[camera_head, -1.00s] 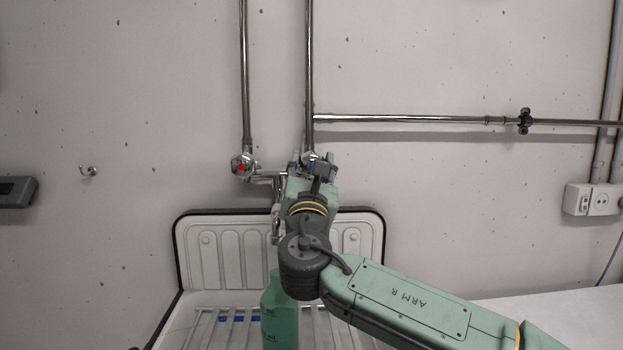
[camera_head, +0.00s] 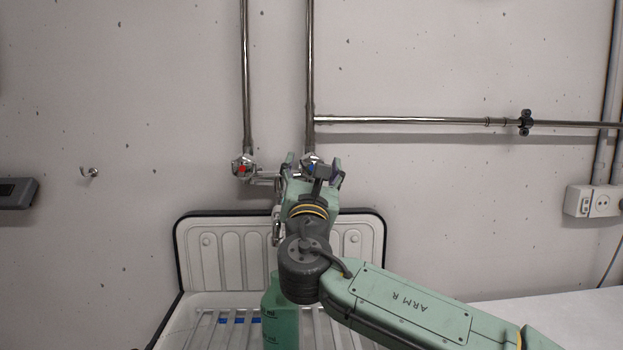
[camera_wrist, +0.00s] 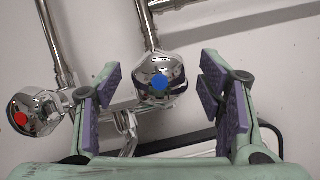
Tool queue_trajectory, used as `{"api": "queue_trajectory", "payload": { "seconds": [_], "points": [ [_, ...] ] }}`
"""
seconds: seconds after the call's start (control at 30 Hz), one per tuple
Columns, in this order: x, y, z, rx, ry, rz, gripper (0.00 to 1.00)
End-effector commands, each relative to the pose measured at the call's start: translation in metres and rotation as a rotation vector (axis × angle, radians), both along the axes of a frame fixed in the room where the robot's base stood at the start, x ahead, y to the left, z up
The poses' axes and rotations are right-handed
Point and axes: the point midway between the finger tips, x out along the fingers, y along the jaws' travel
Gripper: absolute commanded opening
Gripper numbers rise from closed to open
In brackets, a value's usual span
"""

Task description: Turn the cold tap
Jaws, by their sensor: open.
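The cold tap (camera_wrist: 160,82) is a round chrome knob with a blue mark. In the wrist view it sits between my open fingers, beyond the tips, with a gap on each side. In the head view the cold tap (camera_head: 311,167) shows just above my gripper (camera_head: 313,168), partly hidden by it. My gripper (camera_wrist: 160,100) is open and empty, with purple finger pads. The hot tap (camera_wrist: 35,117), chrome with a red mark, is left of my left finger; it also shows in the head view (camera_head: 243,167).
Chrome pipes (camera_head: 309,80) run up the wall and one runs to the right. Below is a white sink (camera_head: 222,240) with a slatted rack. My arm covers part of it. A socket box (camera_head: 594,201) is at the right, a hook (camera_head: 90,173) at the left.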

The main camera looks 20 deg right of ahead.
Motion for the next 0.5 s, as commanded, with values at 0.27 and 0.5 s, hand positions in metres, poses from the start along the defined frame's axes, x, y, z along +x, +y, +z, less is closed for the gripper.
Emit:
{"api": "queue_trajectory", "payload": {
  "seconds": [0.27, 0.5],
  "points": [
    [-0.043, 0.017, -0.019, 0.001, 0.001, 0.001, 0.62],
    [-0.083, 0.033, -0.036, 0.001, 0.001, 0.001, 0.62]
  ]
}}
